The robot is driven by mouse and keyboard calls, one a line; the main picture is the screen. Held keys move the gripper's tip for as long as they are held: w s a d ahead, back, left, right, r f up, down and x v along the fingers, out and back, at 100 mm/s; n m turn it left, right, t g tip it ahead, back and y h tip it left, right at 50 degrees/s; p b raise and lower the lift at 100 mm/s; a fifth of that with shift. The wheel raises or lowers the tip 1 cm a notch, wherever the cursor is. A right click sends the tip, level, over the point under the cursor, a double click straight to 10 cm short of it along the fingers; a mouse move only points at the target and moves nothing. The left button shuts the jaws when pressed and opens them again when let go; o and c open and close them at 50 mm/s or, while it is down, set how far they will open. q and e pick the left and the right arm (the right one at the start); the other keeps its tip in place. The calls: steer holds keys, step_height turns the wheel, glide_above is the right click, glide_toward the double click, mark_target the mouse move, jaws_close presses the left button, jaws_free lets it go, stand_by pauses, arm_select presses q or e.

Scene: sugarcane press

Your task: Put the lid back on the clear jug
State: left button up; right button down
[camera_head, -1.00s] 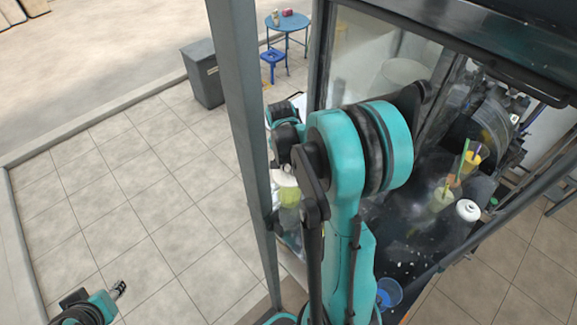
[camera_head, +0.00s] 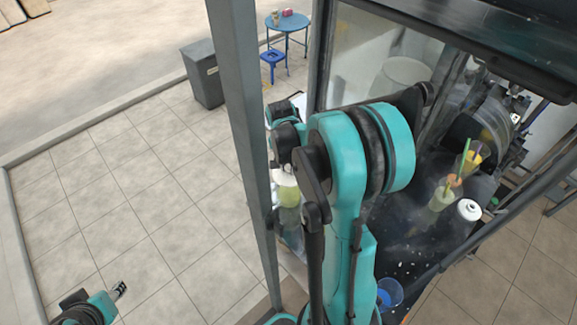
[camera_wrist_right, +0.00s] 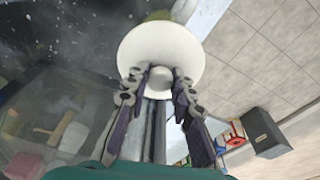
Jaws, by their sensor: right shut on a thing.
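The white round lid (camera_wrist_right: 160,45) fills the top middle of the right wrist view. My right gripper (camera_wrist_right: 163,74) is shut on its knob from both sides. In the head view, the lid (camera_head: 284,179) is a pale patch just above the clear jug (camera_head: 289,196), which holds yellow-green liquid. The jug stands between the grey post and my right arm, which partly cover it. A bit of green shows behind the lid in the wrist view. I cannot tell whether lid and rim touch. My left gripper (camera_head: 119,290) is at the lower left, away from the jug, its jaw state unclear.
A grey post (camera_head: 240,130) stands left of the jug. On the dark counter right of my arm are a green drink cup (camera_head: 442,196), a yellow drink (camera_head: 470,161), a white-topped container (camera_head: 468,210) and a blue bowl (camera_head: 390,293). Open tiled floor lies left, with a bin (camera_head: 205,78).

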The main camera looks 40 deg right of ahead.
stand_by(0.7)
steer(key=c, duration=0.7)
jaws_free()
steer(key=shift+c, duration=0.2)
steer(key=shift+r+p, duration=2.25)
steer(key=shift+r, duration=1.25)
jaws_close()
steer(key=shift+f, duration=0.2)
steer(key=shift+f+b, duration=2.15)
steer(key=shift+f, duration=0.15)
